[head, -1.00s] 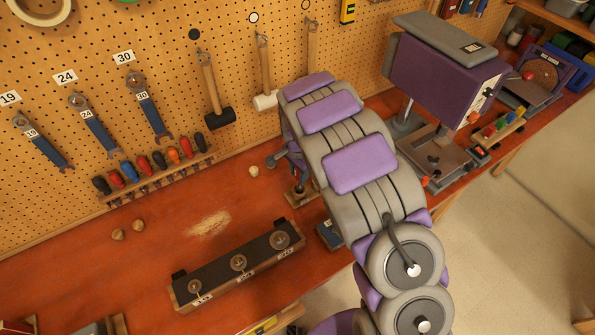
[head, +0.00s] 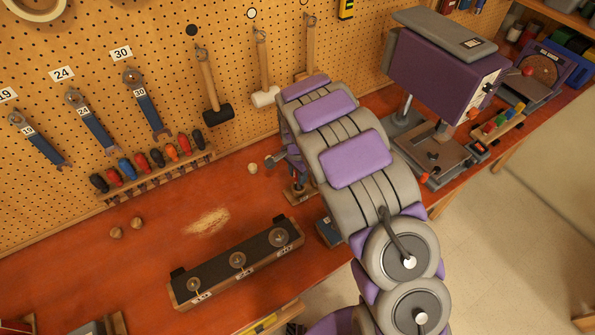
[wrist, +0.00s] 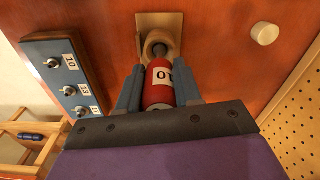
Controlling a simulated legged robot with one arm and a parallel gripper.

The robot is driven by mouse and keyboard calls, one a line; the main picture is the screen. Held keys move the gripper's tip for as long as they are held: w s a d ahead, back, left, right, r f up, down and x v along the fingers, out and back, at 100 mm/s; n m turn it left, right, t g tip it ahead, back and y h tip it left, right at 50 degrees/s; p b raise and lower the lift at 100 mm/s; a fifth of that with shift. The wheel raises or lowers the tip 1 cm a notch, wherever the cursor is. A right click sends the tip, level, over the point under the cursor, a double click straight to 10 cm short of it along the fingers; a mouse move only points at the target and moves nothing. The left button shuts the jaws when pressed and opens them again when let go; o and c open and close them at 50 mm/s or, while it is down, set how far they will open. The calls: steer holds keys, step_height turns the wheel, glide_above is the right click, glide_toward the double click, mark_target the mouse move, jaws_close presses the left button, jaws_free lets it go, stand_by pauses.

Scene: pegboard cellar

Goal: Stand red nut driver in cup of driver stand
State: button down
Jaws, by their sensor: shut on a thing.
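In the wrist view the red nut driver (wrist: 159,88), with a white label on its handle, is between the two fingers of my gripper (wrist: 160,92), which is shut on it. The driver stand's cup (wrist: 157,42) is a wooden ring just beyond the handle, on a pale wooden base (wrist: 172,22). The driver lines up with the cup; its lower end is hidden, so I cannot tell how far it is inside. In the head view my gripper (head: 290,160) is at the stand (head: 300,195), partly hidden by my arm.
A blue board (wrist: 65,72) with several numbered sockets lies left of the stand in the wrist view. A pale round knob (wrist: 264,33) is on the right. A tray with round pieces (head: 238,262), a rack of drivers (head: 155,175) and a purple machine (head: 440,75) share the bench.

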steer(key=shift+f, duration=0.35)
steer(key=c, duration=0.7)
jaws_free()
steer(key=shift+r, duration=0.1)
steer(key=shift+r+p, duration=0.55)
steer(key=shift+r, duration=2.6)
steer(key=shift+r+p, duration=0.35)
steer(key=shift+r, duration=1.4)
